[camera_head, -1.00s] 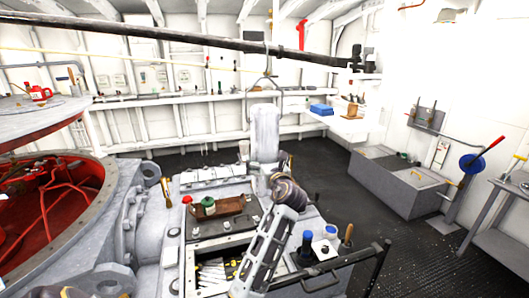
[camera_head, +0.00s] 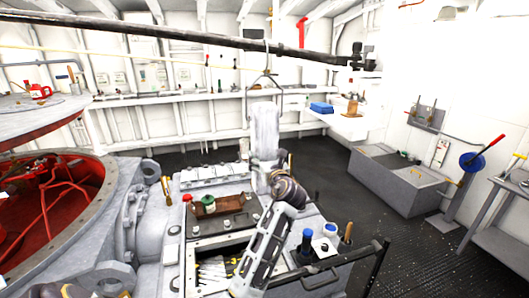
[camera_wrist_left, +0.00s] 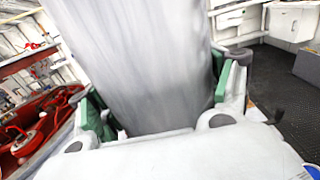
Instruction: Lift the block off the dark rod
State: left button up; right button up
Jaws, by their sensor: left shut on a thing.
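A tall pale grey block (camera_head: 265,128) with streaked faces stands upright in the middle of the head view. My left gripper (camera_head: 264,156) is shut around its lower part. In the left wrist view the block (camera_wrist_left: 140,60) fills the space between the green finger pads of the gripper (camera_wrist_left: 160,118), and its top runs out of the frame. A long dark rod (camera_head: 160,33) crosses the top of the head view, above the block, with a clear gap in the picture. Whether any rod is hidden behind or inside the block, I cannot tell. My right gripper is not clearly in view.
A brown tray (camera_head: 238,222) with a green-lidded jar (camera_head: 208,203) sits on the grey machine below. A blue-topped jar (camera_head: 307,238) stands right of my arm. A hanger (camera_head: 265,78) hangs behind the block's top. A red-lined opening (camera_head: 45,220) lies left; dark floor (camera_head: 325,185) is open right.

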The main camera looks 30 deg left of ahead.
pick_arm(q)
jog(key=shift+r, duration=0.1)
jog(key=c, duration=0.3)
jog(key=shift+r, duration=0.15)
